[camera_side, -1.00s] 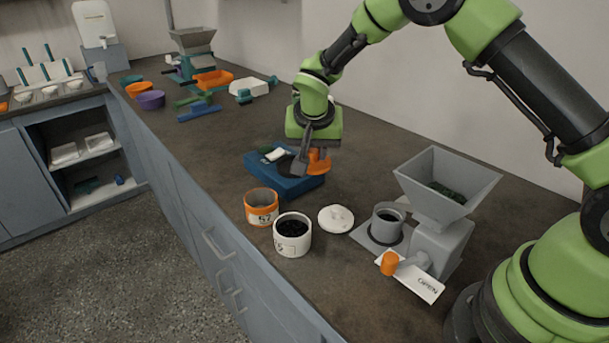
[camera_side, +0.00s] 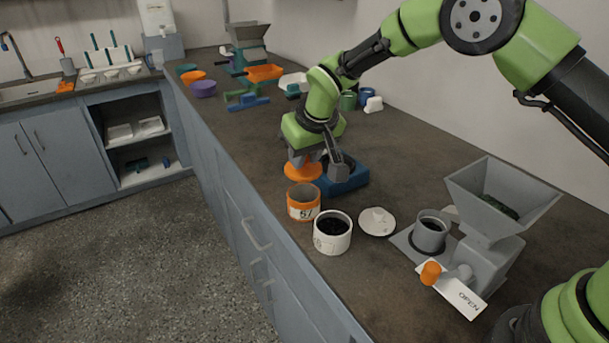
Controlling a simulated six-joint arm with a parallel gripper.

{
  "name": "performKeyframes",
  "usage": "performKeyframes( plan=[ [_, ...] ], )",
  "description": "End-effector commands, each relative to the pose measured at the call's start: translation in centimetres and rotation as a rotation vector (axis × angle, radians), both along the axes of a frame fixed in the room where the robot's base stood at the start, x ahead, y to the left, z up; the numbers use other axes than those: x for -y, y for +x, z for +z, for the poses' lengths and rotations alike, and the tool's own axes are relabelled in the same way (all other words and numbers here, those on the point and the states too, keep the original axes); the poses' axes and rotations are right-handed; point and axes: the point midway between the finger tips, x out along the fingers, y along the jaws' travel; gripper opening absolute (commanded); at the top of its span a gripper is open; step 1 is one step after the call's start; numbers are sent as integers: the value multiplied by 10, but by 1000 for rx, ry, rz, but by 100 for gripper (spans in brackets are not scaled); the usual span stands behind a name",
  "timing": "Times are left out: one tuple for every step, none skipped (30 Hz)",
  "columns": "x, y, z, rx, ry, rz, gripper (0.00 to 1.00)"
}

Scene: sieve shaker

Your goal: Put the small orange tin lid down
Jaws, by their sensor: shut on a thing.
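The small orange lid (camera_side: 303,173) is in my gripper (camera_side: 308,160), low over the counter. It is behind the orange tin (camera_side: 303,203) and in front of and left of the blue box (camera_side: 346,182). My gripper points down and is shut on the lid. I cannot tell whether the lid touches the counter. The orange tin stands upright with its top open.
A white tin (camera_side: 332,238) with dark contents stands beside the orange tin. A white lid (camera_side: 377,223) lies to its right. A grey hopper machine (camera_side: 492,222) with a grey cup (camera_side: 430,236) stands further right. Bare counter (camera_side: 245,130) lies behind left.

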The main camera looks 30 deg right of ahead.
Motion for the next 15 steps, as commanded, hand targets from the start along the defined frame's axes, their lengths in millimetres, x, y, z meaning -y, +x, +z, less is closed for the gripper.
performKeyframes(
  plan=[
    [0,0,-5,-1,-1,0,1],
    [0,0,-8,-1,-1,0,1],
    [0,0,-13,-3,-1,-1,1],
    [0,-1,-18,-4,-1,-1,1],
    [0,-1,-22,-3,-1,0,1],
    [1,-1,-29,-4,-1,-2,1],
    [0,0,-33,-2,-1,-1,1],
    [0,0,-37,-3,-1,-2,1],
    [0,0,-40,-2,-1,-1,1],
    [0,0,-42,0,-1,-1,1],
    [0,0,-43,1,-1,-1,1],
    [0,0,-43,1,0,-2,1],
    [0,0,-43,2,1,-2,1],
    [0,0,-43,2,1,-2,1],
    [0,0,-43,2,1,-2,1]
  ],
)
